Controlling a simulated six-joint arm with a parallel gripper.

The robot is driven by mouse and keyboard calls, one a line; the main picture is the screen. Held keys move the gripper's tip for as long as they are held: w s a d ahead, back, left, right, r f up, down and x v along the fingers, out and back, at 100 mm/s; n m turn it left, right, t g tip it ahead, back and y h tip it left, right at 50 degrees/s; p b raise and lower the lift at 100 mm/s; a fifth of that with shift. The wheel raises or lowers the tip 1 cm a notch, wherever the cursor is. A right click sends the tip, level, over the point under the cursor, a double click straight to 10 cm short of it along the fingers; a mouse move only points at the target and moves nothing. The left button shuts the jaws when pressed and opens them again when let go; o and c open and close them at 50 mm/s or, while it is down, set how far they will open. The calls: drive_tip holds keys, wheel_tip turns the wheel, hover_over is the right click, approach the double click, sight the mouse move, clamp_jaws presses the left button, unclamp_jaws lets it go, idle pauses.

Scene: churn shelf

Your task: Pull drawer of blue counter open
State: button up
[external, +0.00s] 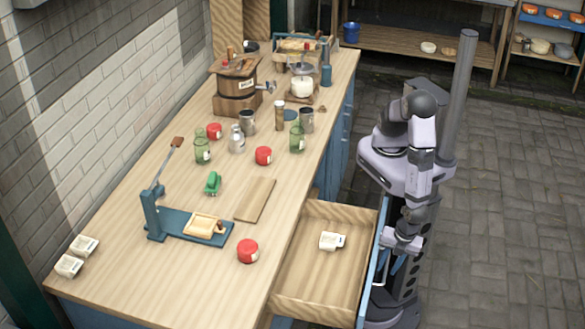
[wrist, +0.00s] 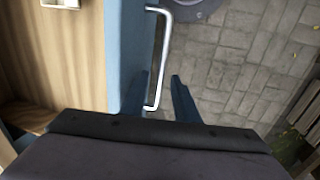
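The drawer (external: 318,277) of the blue counter stands pulled out from the counter's right side, with its wooden inside bare to view. Its blue front (external: 376,262) faces my arm; the front also shows in the wrist view (wrist: 124,40). A metal bar handle (wrist: 164,55) is fixed to that front. My gripper (wrist: 160,85) is open, pointing down at the handle. Its two dark blue fingers are apart, with the handle's near end between them and a gap to the right finger. In the external view my gripper (external: 394,264) is just outside the drawer front.
A white labelled block (external: 332,241) lies in the drawer. The counter top (external: 130,200) holds a wooden churn (external: 236,95), jars, red-lidded pots and a blue press board (external: 180,224). The paved floor (external: 500,200) right of my base is clear.

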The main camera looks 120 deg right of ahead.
drive_tip(key=shift+r, duration=0.1)
wheel_tip(320, 180, up, 7)
drive_tip(key=shift+s+a, duration=0.45)
idle(0.6)
